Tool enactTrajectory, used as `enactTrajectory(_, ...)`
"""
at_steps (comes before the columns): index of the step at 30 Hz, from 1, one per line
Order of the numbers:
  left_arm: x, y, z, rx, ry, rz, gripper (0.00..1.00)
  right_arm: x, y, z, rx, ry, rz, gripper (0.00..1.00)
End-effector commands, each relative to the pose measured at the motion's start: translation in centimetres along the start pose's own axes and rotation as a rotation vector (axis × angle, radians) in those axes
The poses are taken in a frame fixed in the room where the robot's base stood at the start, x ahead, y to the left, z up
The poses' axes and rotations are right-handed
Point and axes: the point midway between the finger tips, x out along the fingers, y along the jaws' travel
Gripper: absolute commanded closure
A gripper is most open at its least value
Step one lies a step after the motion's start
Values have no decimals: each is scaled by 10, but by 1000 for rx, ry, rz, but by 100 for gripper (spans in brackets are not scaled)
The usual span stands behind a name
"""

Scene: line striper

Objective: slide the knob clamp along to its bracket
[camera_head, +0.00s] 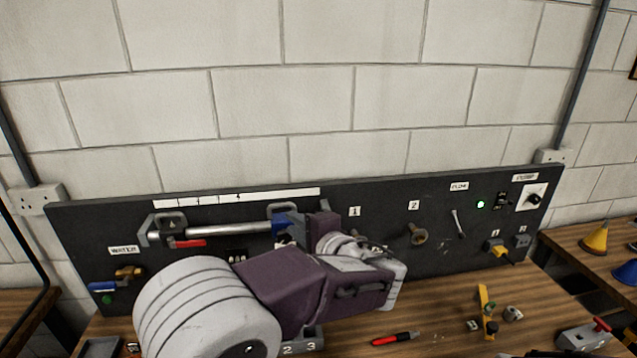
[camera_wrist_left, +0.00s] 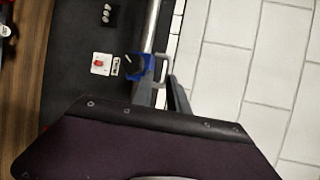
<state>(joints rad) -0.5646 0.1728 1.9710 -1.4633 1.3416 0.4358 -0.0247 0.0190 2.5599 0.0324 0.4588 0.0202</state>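A silver rail (camera_head: 228,230) runs across the upper left of the dark panel; it also shows in the left wrist view (camera_wrist_left: 152,25). A blue part (camera_head: 285,221), which looks like the knob clamp, sits near its right end beside a grey loop (camera_head: 283,207). The blue part (camera_wrist_left: 143,67) is just ahead of my left gripper (camera_wrist_left: 161,82). The gripper's two grey fingers are apart, with the loop seen between their tips; contact cannot be told. A grey bracket marked A (camera_head: 171,222) is at the rail's left end. My left wrist hides the area below the clamp.
A red lever (camera_head: 190,243) hangs under the rail. A blue-handled water valve (camera_head: 104,286) is at lower left. A red pen (camera_head: 396,338) and several small parts lie on the wooden bench.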

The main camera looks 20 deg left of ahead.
Motion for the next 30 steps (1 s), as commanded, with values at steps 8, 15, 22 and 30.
enactTrajectory(8,1,-16,-4,-8,8,-47,80,-5,0,0,0,-1,0,64)
enactTrajectory(15,48,-20,-3,-4,3,-43,80,-25,0,-2,0,0,0,64)
enactTrajectory(22,82,-19,-5,-5,8,-43,80,-36,-1,-4,0,0,0,64)
enactTrajectory(30,87,-17,-5,-8,10,-43,80,-35,-1,-4,0,0,0,64)
